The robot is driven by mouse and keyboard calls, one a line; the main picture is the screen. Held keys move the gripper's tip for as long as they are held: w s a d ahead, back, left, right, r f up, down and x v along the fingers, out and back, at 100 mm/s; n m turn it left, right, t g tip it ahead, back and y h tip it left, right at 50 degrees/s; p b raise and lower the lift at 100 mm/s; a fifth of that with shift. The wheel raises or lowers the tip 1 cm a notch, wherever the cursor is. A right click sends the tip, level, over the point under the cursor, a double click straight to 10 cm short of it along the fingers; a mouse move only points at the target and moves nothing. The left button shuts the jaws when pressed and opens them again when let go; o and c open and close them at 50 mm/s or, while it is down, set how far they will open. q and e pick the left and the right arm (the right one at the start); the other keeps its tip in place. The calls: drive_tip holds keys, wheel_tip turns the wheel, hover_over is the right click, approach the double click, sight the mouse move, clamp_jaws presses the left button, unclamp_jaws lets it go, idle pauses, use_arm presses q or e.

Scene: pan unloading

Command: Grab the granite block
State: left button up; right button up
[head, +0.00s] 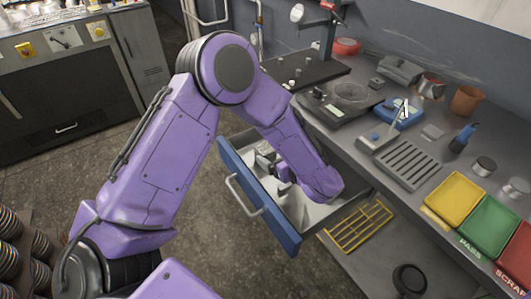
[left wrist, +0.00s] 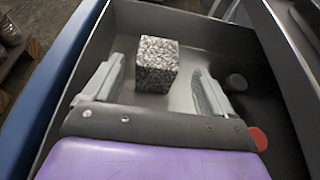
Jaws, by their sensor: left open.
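The granite block (left wrist: 157,65) is a speckled grey cube in the open drawer, seen in the left wrist view. My left gripper (left wrist: 157,72) is open, with one finger on each side of the block and a visible gap to each side. In the head view my left gripper (head: 270,168) reaches down into the blue-fronted drawer (head: 240,178); I cannot make out the block clearly there. My right gripper is not in view.
The drawer walls (left wrist: 275,60) stand close around the gripper. A small dark round piece (left wrist: 236,82) lies right of the right finger. The workbench above holds a slotted grey tray (head: 408,163) and yellow (head: 455,200), green (head: 488,225) and red trays.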

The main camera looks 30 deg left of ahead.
sight(270, 153)
use_arm(q)
drive_tip(key=p+x, duration=0.1)
drive_tip(key=x, duration=0.3)
drive_tip(key=shift+s+a+f, duration=0.1)
drive_tip(key=shift+a+f, duration=0.05)
drive_tip(key=shift+f, duration=0.15)
drive_tip(key=c, duration=1.2)
drive_tip(key=shift+c, duration=1.2)
drive_tip(key=shift+r, duration=0.15)
